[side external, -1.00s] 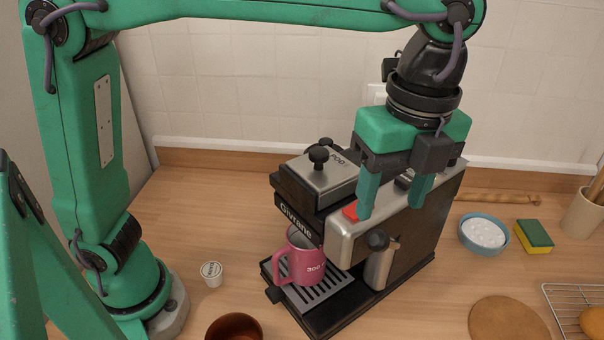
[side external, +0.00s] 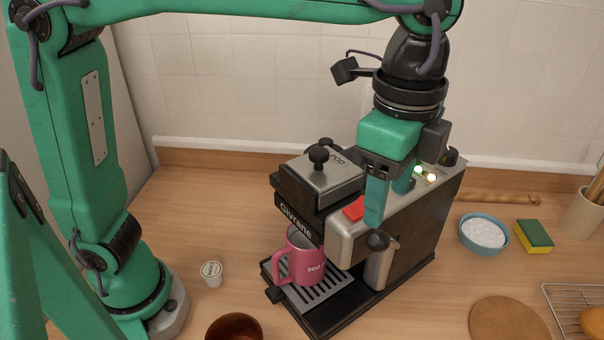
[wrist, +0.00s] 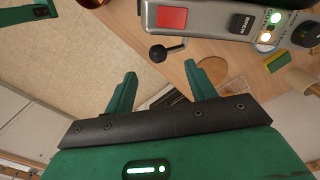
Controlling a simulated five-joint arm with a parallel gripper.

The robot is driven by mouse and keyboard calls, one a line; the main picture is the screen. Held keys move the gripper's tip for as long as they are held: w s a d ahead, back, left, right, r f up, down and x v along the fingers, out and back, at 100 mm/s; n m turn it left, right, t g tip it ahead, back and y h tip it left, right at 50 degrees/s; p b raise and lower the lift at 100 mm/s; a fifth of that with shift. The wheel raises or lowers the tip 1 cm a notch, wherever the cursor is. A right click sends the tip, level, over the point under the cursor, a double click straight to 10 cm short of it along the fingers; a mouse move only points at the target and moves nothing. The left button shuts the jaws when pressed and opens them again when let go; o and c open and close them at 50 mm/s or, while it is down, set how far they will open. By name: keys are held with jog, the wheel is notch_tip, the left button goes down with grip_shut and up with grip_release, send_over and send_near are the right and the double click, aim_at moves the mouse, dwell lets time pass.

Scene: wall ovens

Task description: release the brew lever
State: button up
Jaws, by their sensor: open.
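The coffee machine (side external: 420,225) stands in the middle of the counter. In the wrist view its top panel carries a dark switch marked BREW (wrist: 242,23), between a red pad (wrist: 172,18) and two lit lamps (wrist: 270,27). Whether this switch is the brew lever, and whether it is pressed, I cannot tell. A black ball-ended knob (wrist: 168,50) sticks out beside the panel. My gripper (side external: 388,195) is open and empty above the machine's top, just right of the red pad. In the wrist view its fingertips (wrist: 160,74) are apart. A pink mug (side external: 300,262) stands on the drip tray (side external: 322,293).
A small white pod (side external: 212,272) and a brown bowl (side external: 234,328) lie left of the machine. A blue bowl (side external: 482,236), a sponge (side external: 534,236), a round board (side external: 505,320) and a wire rack (side external: 575,300) are to its right. The wall is close behind.

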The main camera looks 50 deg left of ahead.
aim_at(380, 231)
jog(key=shift+f, duration=3.6)
